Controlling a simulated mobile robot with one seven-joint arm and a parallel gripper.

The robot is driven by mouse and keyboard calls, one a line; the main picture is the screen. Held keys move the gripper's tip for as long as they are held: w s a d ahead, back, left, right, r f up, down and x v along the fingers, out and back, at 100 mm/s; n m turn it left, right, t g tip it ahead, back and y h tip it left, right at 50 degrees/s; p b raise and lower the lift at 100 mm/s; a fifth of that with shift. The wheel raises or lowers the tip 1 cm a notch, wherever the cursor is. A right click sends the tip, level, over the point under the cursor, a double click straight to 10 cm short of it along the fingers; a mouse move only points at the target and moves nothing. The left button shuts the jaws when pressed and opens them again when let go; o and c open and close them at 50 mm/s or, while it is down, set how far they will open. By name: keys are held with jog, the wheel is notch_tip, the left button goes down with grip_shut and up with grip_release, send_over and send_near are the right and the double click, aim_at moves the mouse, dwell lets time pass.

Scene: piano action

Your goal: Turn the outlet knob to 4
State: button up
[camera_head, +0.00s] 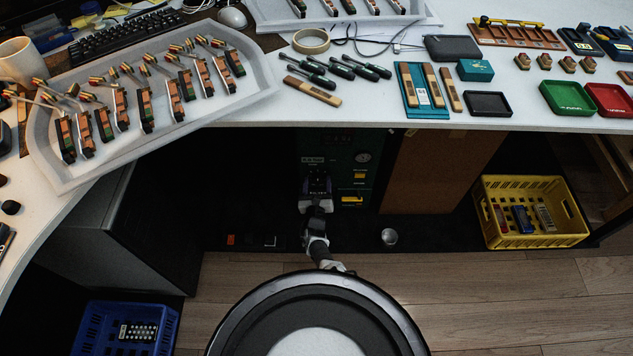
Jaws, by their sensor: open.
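A dark teal machine panel (368,185) stands under the desk, in the middle of the picture. It bears a small round gauge (363,157), a small orange-yellow label (360,176) and a yellow part (352,199). My gripper (318,180) is open in front of the left part of this panel, below a light label (313,160). I cannot make out the outlet knob or its numbers; my gripper covers that part of the panel. I cannot tell whether the fingers touch anything.
The desk edge (440,125) overhangs the panel. A brown board (440,170) stands to its right, and a grey cabinet (95,230) is further left. A small metal cup (389,237) and a yellow crate (533,240) are to the right.

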jog(key=c, duration=1)
jog(key=shift+m, duration=0.5)
jog(key=m, duration=0.3)
jog(key=shift+d+r+m, duration=0.1)
jog(key=shift+m, duration=0.2)
jog(key=shift+d+m, duration=0.1)
jog(key=shift+m, duration=2)
